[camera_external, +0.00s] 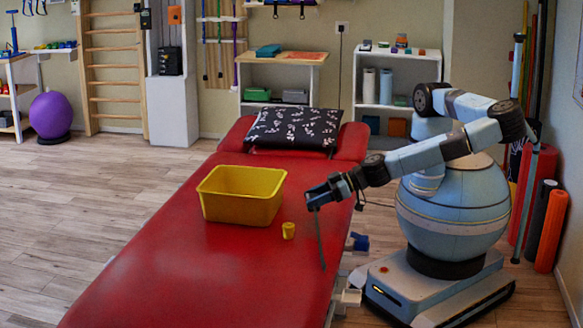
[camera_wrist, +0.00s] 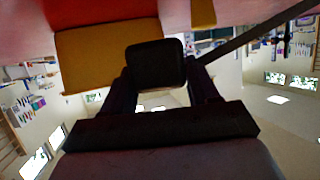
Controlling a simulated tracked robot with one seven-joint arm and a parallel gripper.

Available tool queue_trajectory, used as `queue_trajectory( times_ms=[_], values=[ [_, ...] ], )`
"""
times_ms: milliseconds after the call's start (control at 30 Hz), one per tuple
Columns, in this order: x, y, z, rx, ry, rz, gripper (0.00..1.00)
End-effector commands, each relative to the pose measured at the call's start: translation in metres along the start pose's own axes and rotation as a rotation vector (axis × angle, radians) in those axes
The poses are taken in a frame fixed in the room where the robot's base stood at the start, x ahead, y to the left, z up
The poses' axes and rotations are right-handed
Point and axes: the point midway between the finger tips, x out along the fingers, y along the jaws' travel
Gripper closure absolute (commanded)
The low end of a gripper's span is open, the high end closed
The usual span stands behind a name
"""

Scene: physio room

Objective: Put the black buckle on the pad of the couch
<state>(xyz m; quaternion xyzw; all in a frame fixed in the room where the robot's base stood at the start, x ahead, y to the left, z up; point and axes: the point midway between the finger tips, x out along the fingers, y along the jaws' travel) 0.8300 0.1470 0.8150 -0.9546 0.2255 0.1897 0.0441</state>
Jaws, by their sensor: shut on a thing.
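My gripper (camera_external: 322,192) is shut on the black buckle and holds it above the right edge of the red couch pad (camera_external: 190,275). In the wrist view the buckle (camera_wrist: 156,65) is a dark rounded block between the two fingers of my gripper (camera_wrist: 160,82). A dark strap (camera_external: 320,240) hangs from the grip down in front of the pad; whether its lower end touches the pad I cannot tell. The strap also runs to the upper right in the wrist view (camera_wrist: 265,30). The red pad (camera_wrist: 100,12) shows at the top of that view.
A yellow tub (camera_external: 240,209) and a small yellow cup (camera_external: 288,230) stand on the pad, left of my gripper. A black patterned pillow (camera_external: 293,128) lies at the couch's far end. The near part of the pad is clear. Shelves line the back wall.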

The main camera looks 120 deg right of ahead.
Motion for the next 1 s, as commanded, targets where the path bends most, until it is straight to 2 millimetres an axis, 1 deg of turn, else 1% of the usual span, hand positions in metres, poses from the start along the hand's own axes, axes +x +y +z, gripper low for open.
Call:
queue_trajectory(
  times_ms=[33, 267, 500, 800, 900, 1000],
  values=[
    [-0.004, -0.010, 0.006, 0.000, 0.002, 0.011, 0.74],
    [-0.025, -0.048, 0.031, 0.037, -0.001, 0.095, 0.74],
    [-0.055, -0.089, 0.054, 0.081, -0.004, 0.187, 0.74],
    [-0.102, -0.139, 0.074, 0.117, -0.004, 0.270, 0.74],
    [-0.116, -0.152, 0.079, 0.122, -0.003, 0.283, 0.74],
    [-0.127, -0.160, 0.082, 0.123, -0.002, 0.292, 0.74]
  ],
)
